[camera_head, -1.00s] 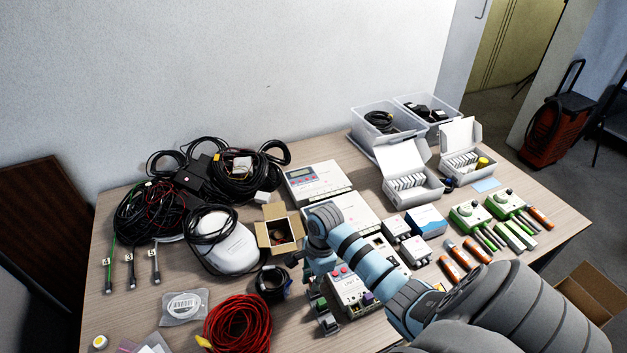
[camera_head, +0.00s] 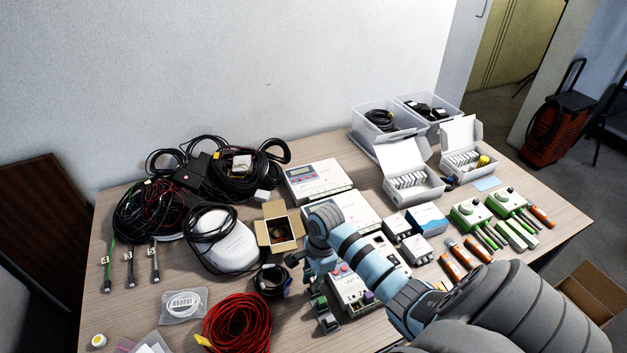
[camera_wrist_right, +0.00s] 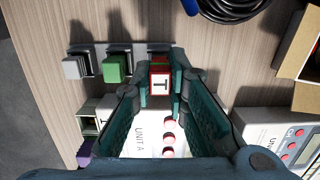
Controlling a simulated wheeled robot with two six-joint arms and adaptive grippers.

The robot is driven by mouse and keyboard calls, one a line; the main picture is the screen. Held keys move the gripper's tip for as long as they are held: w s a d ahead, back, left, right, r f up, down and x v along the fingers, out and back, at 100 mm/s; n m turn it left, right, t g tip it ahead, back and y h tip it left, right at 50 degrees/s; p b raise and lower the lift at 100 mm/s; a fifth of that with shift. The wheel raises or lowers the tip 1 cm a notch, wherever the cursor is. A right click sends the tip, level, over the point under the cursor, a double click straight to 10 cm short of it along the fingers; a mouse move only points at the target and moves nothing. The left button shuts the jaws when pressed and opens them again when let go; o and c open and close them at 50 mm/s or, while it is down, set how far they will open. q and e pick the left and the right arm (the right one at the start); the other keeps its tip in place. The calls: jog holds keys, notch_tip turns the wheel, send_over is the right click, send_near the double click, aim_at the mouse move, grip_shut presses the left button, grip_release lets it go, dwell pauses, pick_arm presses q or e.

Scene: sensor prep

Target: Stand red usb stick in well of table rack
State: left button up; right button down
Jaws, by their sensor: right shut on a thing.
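My right gripper (camera_wrist_right: 160,76) is shut on the red USB stick (camera_wrist_right: 160,84), which has a white label marked T. The rack also holds a green stick (camera_wrist_right: 117,68) and a grey stick (camera_wrist_right: 76,67). In the head view the rack (camera_head: 327,324) is at the front of the table, and my right gripper is above it, partly hidden by my arm. My left gripper is not in view.
A white unit with red buttons (camera_head: 346,291) stands right beside the rack. A black cable coil (camera_head: 268,281) and a red cable coil (camera_head: 237,325) lie to its left. An open cardboard box (camera_head: 276,232) stands behind. Bare table shows in the right wrist view above the rack.

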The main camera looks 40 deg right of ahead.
jog(key=shift+f+b, duration=0.75)
jog(key=shift+b, duration=0.4)
dwell(2.4)
jog(key=c, duration=1.3)
grip_release()
jog(key=shift+c, duration=0.2)
jog(key=shift+r, duration=0.15)
notch_tip(320, 180, up, 7)
jog(key=p, duration=0.5)
jog(key=shift+p, duration=0.4)
jog(key=shift+a, duration=0.1)
